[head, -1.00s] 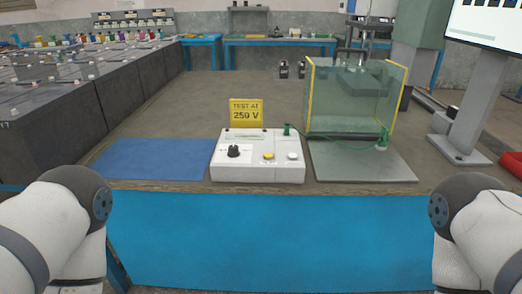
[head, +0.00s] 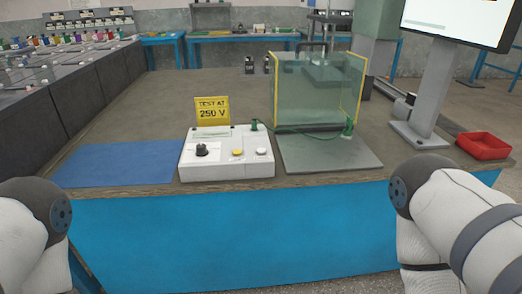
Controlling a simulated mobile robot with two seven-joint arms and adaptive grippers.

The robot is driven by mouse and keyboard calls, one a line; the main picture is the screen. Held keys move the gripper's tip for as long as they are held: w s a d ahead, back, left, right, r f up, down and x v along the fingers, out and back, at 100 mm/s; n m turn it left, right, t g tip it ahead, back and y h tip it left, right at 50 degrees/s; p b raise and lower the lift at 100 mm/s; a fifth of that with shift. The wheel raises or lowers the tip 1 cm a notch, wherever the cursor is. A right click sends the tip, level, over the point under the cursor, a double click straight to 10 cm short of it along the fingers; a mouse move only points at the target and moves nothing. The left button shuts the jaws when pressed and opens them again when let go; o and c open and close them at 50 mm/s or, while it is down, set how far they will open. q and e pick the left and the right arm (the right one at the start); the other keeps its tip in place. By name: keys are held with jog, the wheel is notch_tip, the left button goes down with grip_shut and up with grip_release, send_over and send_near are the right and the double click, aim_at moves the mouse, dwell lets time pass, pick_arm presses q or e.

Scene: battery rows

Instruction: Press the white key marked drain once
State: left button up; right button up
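A white control box (head: 226,170) stands near the table's front edge in the head view. It has a black knob (head: 201,149), a yellow key (head: 237,152) and, to the right of that, a white key (head: 261,151). Any marking on the keys is too small to read. A yellow sign reading "TEST AT 250 V" (head: 212,111) stands behind the box. My arms show at the lower left and lower right, in front of the table. Neither gripper is in view.
A blue mat (head: 117,164) lies left of the box. A glass enclosure (head: 315,95) stands on a grey plate (head: 325,158) to the right, with a green wire (head: 290,130) running to the box. A red tray (head: 483,146) and a screen on a stand (head: 425,95) are further right.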

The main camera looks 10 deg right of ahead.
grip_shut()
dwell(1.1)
